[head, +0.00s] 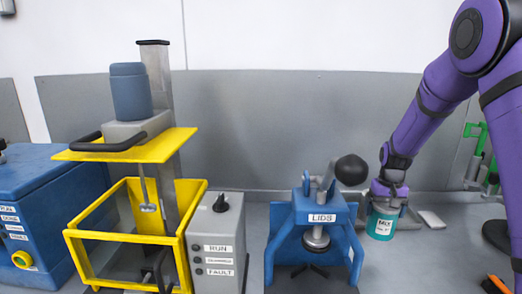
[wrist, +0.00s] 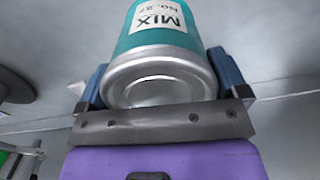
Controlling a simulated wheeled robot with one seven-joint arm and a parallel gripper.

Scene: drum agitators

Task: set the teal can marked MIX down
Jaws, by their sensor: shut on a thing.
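The teal can marked MIX (head: 381,223) is at the right of the head view, beneath my purple arm. It looks upright there, at or just above the bench; I cannot tell whether it touches. My gripper (head: 386,198) is at the top of the can. In the wrist view the can (wrist: 155,35) fills the middle, with its MIX label and silver end showing. The blue fingers of my gripper (wrist: 163,90) are on either side of it, shut on it.
A blue lid press marked LIDS (head: 322,218) stands left of the can. A yellow-framed agitator (head: 130,250) and a grey control box (head: 217,245) are farther left. A small pale block (head: 432,219) lies right of the can. Green-handled items (head: 476,150) stand at far right.

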